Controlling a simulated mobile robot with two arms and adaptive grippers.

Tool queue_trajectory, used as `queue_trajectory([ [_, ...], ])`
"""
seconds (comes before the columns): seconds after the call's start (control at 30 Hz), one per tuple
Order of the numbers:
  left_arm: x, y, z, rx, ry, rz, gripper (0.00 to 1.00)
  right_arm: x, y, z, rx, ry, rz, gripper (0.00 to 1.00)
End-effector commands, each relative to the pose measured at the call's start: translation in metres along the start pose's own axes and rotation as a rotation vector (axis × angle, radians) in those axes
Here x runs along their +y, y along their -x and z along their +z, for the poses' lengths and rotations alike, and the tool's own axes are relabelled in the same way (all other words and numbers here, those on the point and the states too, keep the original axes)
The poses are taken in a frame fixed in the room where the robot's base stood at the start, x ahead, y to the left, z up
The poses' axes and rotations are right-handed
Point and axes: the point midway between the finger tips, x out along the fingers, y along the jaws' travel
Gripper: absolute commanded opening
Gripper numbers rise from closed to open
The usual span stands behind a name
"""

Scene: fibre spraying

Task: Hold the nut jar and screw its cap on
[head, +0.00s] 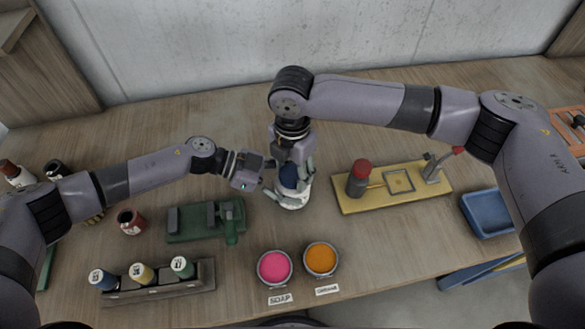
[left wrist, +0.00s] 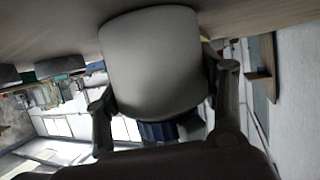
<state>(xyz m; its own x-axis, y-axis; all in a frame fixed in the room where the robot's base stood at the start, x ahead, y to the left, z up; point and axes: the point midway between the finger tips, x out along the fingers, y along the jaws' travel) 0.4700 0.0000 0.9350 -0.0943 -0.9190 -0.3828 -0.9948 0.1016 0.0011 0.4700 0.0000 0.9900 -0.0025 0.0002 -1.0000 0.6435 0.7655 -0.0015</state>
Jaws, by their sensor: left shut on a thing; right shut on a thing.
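The white nut jar (head: 292,204) stands upright on the table near the middle in the head view. Its pale body (left wrist: 152,62) fills the middle of the left wrist view, between the two fingers of my left gripper (left wrist: 164,98). In the head view my left gripper (head: 277,189) reaches it from the left and is shut on it. The dark blue cap (head: 289,179) is at the jar's top, with its ribbed side (left wrist: 158,131) low in the left wrist view. My right gripper (head: 294,172) points down from above, shut on the cap. The cap's seating is hidden by the fingers.
Left of the jar stand a green vise-like fixture (head: 232,220), a red jar (head: 131,222) and a rack (head: 160,293) of spools. In front are pink (head: 274,267) and orange (head: 321,258) cups. A yellow board (head: 390,202) and blue tray (head: 489,230) lie right.

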Motion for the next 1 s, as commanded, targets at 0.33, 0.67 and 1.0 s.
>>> queue_trajectory([
  [0.33,-0.0004,0.0004,0.0003,-0.001,0.0,-0.001,0.0,-0.0005,-0.0005,0.0002,0.0,-0.175,-0.002,0.15],
  [0.67,-0.0005,0.0004,0.0003,-0.001,0.0,-0.001,0.0,-0.0004,-0.0004,0.0002,0.0,-0.173,-0.001,0.62],
  [1.0,0.0004,-0.0002,0.0001,0.0,0.0,0.001,0.0,0.0002,0.0002,0.0005,0.0,-0.173,0.001,0.68],
])
